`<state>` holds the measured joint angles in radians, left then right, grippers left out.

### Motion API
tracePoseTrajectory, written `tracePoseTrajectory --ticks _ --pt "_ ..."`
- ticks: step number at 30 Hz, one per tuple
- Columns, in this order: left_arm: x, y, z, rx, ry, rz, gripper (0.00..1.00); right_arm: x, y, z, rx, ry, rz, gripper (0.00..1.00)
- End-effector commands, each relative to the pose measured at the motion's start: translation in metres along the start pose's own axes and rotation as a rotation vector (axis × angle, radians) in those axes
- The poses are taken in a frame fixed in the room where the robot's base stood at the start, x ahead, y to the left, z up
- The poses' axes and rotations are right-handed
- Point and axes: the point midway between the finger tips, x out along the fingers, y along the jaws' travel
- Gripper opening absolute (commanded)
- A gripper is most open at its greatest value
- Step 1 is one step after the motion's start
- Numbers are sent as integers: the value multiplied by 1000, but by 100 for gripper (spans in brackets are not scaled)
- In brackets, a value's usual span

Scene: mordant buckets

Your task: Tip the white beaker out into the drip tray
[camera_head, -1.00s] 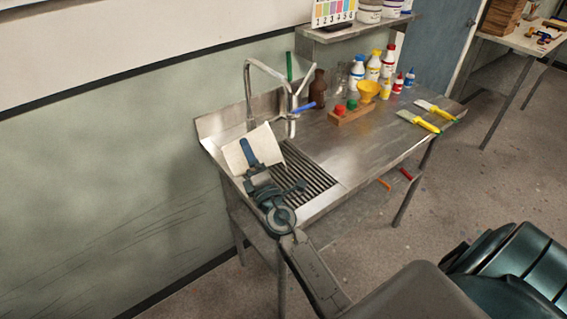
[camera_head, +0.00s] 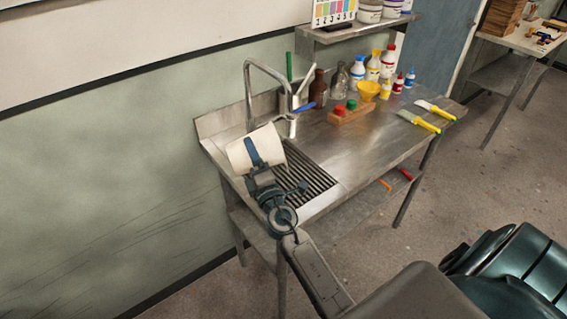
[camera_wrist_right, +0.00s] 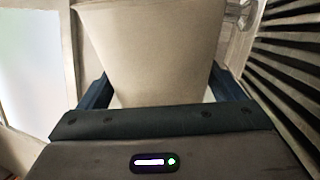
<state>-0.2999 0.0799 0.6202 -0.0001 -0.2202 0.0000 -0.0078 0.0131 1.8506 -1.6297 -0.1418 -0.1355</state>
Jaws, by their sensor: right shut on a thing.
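The white beaker (camera_head: 262,140) is held over the left end of the sink top. In the right wrist view the beaker (camera_wrist_right: 150,50) fills the space between the fingers (camera_wrist_right: 158,92). The drip tray (camera_head: 314,186), a dark ribbed grate, lies right beside the beaker and partly behind my gripper. The inside of the beaker is hidden. My left gripper is not in view.
A tap (camera_head: 248,92) rises behind the beaker. A brown bottle (camera_head: 317,88), a rack with red and green caps (camera_head: 351,112), a yellow funnel (camera_head: 368,88) and several bottles stand at the back. Yellow-handled brushes (camera_head: 418,122) lie at right. The steel top between is clear.

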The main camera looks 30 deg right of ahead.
Motion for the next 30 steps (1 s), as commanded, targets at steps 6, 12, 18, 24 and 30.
tracePoseTrajectory --ticks 6,12,18,24,30 --pt "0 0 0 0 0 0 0 0 2 1 14 -5 1 43" --pt "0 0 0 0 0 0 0 1 2 2 25 -8 2 42" --pt "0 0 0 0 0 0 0 1 3 2 39 -12 2 42" --pt "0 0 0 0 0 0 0 1 4 3 53 -16 2 42" --pt "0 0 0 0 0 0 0 2 5 4 68 -20 3 42"
